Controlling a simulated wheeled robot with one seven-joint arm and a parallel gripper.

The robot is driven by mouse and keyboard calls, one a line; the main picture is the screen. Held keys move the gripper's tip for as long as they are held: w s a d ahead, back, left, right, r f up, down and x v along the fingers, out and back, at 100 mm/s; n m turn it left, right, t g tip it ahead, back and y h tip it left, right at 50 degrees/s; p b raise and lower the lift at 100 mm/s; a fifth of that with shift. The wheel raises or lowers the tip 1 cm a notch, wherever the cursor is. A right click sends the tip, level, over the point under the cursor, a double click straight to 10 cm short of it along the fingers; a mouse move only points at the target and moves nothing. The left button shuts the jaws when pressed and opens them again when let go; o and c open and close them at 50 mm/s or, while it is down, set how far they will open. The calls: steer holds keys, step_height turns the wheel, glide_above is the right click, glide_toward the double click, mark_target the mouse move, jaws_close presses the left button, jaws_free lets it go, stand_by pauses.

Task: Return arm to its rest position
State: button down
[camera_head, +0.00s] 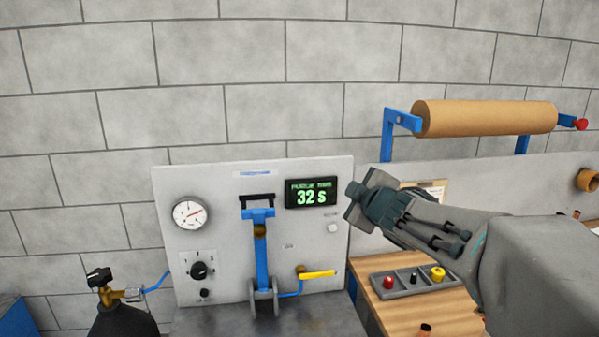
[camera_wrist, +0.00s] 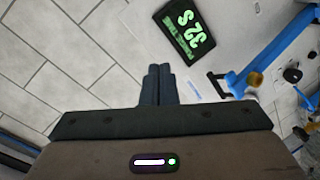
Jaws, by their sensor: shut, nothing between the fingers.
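My gripper (camera_head: 353,189) is in the right half of the head view, at the end of my grey arm, in front of the right edge of the white panel. In the wrist view its two dark fingers (camera_wrist: 157,75) are together, with nothing between them. The panel's display (camera_head: 312,193) reads 32 s in green and lies just left of my gripper; it also shows in the wrist view (camera_wrist: 185,30).
The panel (camera_head: 230,180) carries a gauge (camera_head: 188,214), a knob (camera_head: 199,270), a blue upright fixture (camera_head: 261,250) and a yellow-handled valve (camera_head: 318,274). A black cylinder (camera_head: 122,318) stands left. A grey tray (camera_head: 402,288) lies on the wooden bench below my arm; a brown roll (camera_head: 485,118) is behind.

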steer(key=s+d+f+m+g+h, duration=0.5)
steer(key=s+d+f+m, duration=0.2)
steer(key=s+f+m, duration=0.45)
steer(key=s+a+f+m+g+y, duration=0.1)
steer(key=s+f+g, duration=0.2)
steer(key=s, duration=0.5)
steer(key=s+a+f+m+g, duration=0.1)
steer(key=s+a+f+g, duration=0.1)
steer(key=s, duration=0.7)
step_height(320, 180, down, 2)
steer(key=shift+s+a+f+g+y, duration=0.15)
steer(key=shift+s+a+g+y, duration=0.2)
steer(key=shift+g, duration=0.45)
steer(key=shift+w, duration=0.1)
